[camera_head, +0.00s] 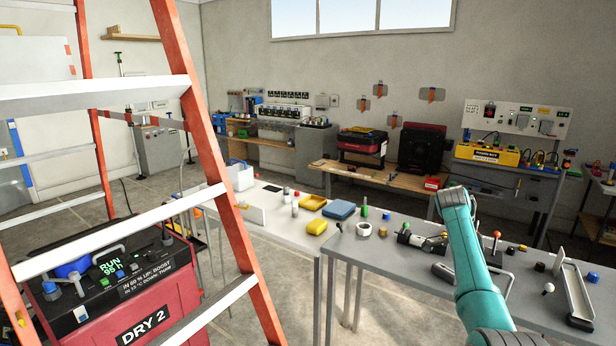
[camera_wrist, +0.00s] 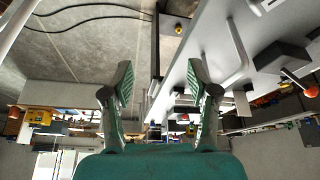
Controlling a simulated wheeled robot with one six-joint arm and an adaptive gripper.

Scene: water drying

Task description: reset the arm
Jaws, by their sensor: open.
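My teal arm reaches up over the right-hand table in the head view and bends at its top. My gripper (camera_wrist: 160,84) shows in the wrist view with its two fingers spread well apart. Nothing lies between the fingers. In the head view I cannot clearly tell the gripper from the small dark things near the arm's bend. The wrist view is upside down, with a grey table edge, floor and cables beyond the fingers.
An orange ladder (camera_head: 219,215) stands close at left, before a red DRY 2 machine (camera_head: 160,293). Benches with equipment line the back wall.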

